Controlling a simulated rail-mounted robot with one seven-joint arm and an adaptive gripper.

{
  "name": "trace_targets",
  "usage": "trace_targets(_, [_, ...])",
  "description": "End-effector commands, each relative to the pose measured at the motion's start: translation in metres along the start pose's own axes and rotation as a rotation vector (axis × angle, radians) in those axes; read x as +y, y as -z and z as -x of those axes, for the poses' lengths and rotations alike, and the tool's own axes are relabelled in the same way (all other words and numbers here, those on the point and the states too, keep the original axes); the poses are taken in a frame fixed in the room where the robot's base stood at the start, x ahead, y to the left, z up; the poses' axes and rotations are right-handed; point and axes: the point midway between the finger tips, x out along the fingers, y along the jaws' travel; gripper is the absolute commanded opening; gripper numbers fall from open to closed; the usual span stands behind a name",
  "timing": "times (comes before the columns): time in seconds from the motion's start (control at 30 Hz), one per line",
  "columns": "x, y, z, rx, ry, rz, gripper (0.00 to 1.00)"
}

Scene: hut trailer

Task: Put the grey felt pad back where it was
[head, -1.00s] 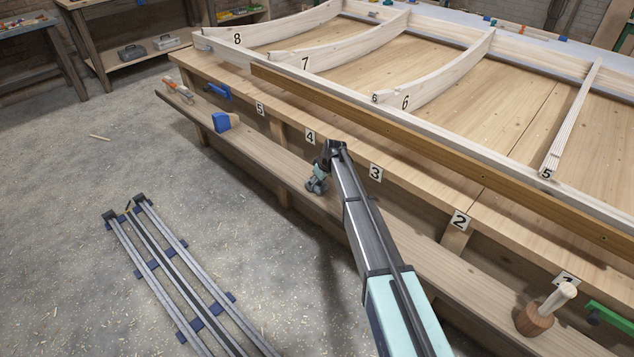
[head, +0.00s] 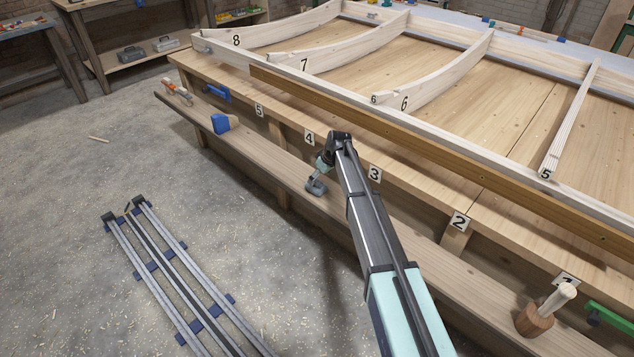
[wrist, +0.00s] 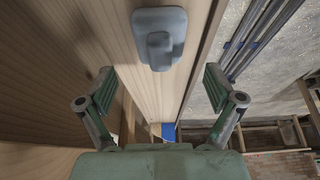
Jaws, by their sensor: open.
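The grey felt pad (wrist: 158,38) shows in the wrist view as a rounded grey block with a smaller raised part on top. It appears to lie on the long, narrow wooden shelf (wrist: 185,95). My gripper (wrist: 158,80) is open, with its two fingers apart on either side below the pad in the picture and nothing between them. In the head view my gripper (head: 316,186) is low over the same shelf (head: 262,152), below number 4. The pad cannot be told apart from my gripper there.
A blue block (head: 222,122) and an orange-handled tool (head: 177,88) are farther left on the shelf. A wooden mallet-like piece (head: 535,318) stands at the right end. The workbench with the ribbed frame (head: 330,88) rises behind. Metal rails (head: 180,270) lie on the floor.

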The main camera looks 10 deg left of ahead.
Motion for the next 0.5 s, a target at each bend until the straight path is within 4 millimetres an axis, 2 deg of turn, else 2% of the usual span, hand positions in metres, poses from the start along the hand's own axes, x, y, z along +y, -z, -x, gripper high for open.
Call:
trace_targets(0.03, [-0.001,-0.002,0.012,0.001,-0.001,0.000,0.92])
trace_targets(0.2, [-0.001,-0.001,0.042,0.001,-0.001,0.000,0.92])
trace_targets(0.33, [0.000,-0.001,0.058,0.000,0.000,0.000,0.92])
trace_targets(0.5, [0.000,0.000,0.067,0.000,0.000,0.000,0.92])
